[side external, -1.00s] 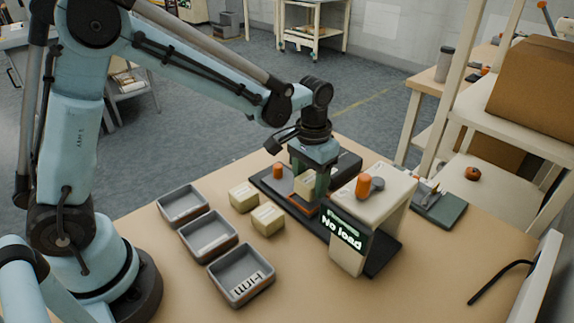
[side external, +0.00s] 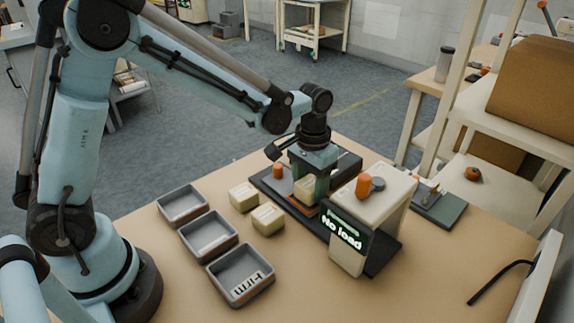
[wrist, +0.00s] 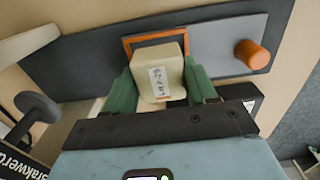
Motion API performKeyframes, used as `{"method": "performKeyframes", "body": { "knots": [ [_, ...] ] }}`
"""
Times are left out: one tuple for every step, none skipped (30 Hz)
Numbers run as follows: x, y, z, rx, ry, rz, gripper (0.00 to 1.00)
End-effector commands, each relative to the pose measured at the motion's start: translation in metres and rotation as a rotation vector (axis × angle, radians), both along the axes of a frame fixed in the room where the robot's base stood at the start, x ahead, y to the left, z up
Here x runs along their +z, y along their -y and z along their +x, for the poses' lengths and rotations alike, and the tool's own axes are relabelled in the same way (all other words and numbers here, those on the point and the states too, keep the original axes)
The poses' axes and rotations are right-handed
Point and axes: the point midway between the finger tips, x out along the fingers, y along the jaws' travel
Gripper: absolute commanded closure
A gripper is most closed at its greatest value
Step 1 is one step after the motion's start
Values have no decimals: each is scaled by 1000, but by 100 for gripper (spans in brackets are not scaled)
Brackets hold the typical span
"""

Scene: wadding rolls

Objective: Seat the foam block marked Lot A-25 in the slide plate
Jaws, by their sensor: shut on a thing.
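My gripper (wrist: 161,88) is shut on a cream foam block (wrist: 150,60), with a green finger on each side of it. The block's white label faces the wrist camera, but its writing is too small to read surely. In the side view the block (side external: 304,187) is at the orange-edged pocket (side external: 303,209) of the slide plate. In the wrist view the orange pocket edge (wrist: 128,43) shows beyond the block and on both sides. The grey slide plate (wrist: 215,45) carries an orange knob (wrist: 252,54). Whether the block touches the pocket floor is hidden.
Two more cream blocks (side external: 243,197) (side external: 268,219) stand on the table (side external: 310,285) near several grey trays (side external: 240,275). A cream press-like housing (side external: 378,192) with an orange button stands to the right; its display (side external: 342,232) reads "No load".

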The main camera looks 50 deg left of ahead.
Motion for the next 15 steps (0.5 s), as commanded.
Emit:
{"method": "performKeyframes", "body": {
  "knots": [
    [-1,0,0,0,0,0,71],
    [-2,0,0,0,0,0,71],
    [-2,0,0,0,0,0,71],
    [-3,0,0,0,0,0,71],
    [-3,0,0,0,0,0,71],
    [-3,0,0,0,0,0,71],
    [-3,0,0,0,0,0,71],
    [-3,0,0,0,0,0,71],
    [-3,0,0,0,0,0,71],
    [-3,0,0,0,0,0,71],
    [-3,0,0,0,0,0,71],
    [-3,0,0,0,0,0,71],
    [-3,0,0,0,0,0,71],
    [-3,0,0,0,0,0,41],
    [-3,0,0,0,0,0,34]
  ]
}}
